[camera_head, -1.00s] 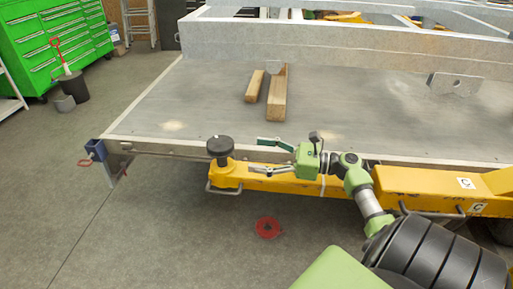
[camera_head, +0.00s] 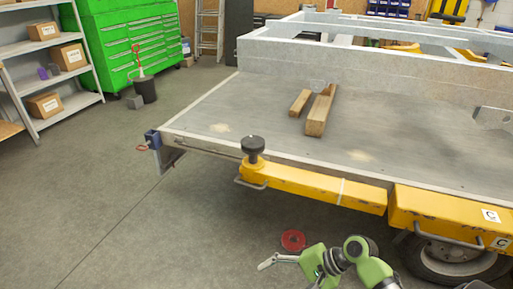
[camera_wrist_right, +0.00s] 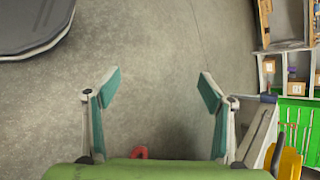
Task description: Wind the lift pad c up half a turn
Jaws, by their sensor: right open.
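The black round lift pad (camera_head: 252,147) stands on a short post at the left end of a yellow lift arm (camera_head: 310,186). The yellow housing at the right carries a C label (camera_head: 501,243). The pad sits just in front of the trailer deck's edge. My right gripper (camera_head: 268,262) is low in the head view, in front of and below the yellow arm, apart from the pad. In the right wrist view its two green-padded fingers (camera_wrist_right: 160,88) are spread with nothing between them. My left gripper is in neither view.
The grey trailer deck (camera_head: 240,112) carries wooden blocks (camera_head: 319,113). A metal handle bar sits under the yellow arm. A red ring (camera_head: 293,240) lies on the floor near my right gripper. Shelves (camera_head: 30,70) and a green cabinet (camera_head: 130,40) stand behind; floor at left is clear.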

